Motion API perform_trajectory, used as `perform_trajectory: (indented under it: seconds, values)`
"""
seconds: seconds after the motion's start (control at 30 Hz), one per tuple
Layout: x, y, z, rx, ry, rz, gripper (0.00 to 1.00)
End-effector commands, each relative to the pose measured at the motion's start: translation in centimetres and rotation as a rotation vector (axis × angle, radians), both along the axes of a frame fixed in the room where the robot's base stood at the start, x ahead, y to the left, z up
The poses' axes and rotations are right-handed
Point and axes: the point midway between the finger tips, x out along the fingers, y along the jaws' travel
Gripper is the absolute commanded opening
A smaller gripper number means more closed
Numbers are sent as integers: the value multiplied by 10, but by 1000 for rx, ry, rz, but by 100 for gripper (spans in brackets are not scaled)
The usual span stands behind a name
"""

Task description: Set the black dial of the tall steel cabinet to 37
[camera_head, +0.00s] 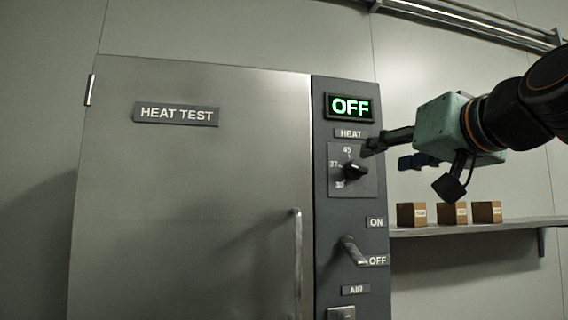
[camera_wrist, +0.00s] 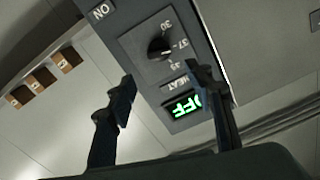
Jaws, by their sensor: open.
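The tall steel cabinet (camera_head: 190,200) has a dark control panel on its right side. The black dial (camera_head: 355,171) sits on a grey plate there, marked 45, 37 and 30 from top to bottom. It also shows in the wrist view (camera_wrist: 160,48), where the panel appears turned over. I cannot tell clearly which mark the dial points to. My gripper (camera_head: 388,153) is open and empty, to the right of the dial and slightly above it. In the wrist view its fingers (camera_wrist: 161,77) stand apart, with the dial beyond and between them; no contact shows.
A lit display (camera_head: 349,107) above the dial reads OFF. A lever (camera_head: 352,250) below the dial lies by its OFF label. The door has a vertical handle (camera_head: 297,262). A wall shelf (camera_head: 470,229) with 3 small brown boxes (camera_head: 452,213) is at right, below my gripper.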

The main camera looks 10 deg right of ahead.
Motion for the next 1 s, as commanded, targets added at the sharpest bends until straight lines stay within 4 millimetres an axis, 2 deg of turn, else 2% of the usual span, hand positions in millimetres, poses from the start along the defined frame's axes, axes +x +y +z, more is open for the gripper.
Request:
perform_trajectory:
  seconds: [0.1,0.23,0.8,0.87,0.93,1.0]
  values:
    - [-18,-1,0,1,-1,0,48]
    - [-28,-1,0,0,1,1,48]
    - [-30,-1,-1,1,3,2,48]
    - [-28,2,-6,1,14,5,48]
    - [-23,10,-21,1,48,16,48]
    - [-16,25,-48,-2,110,36,48]
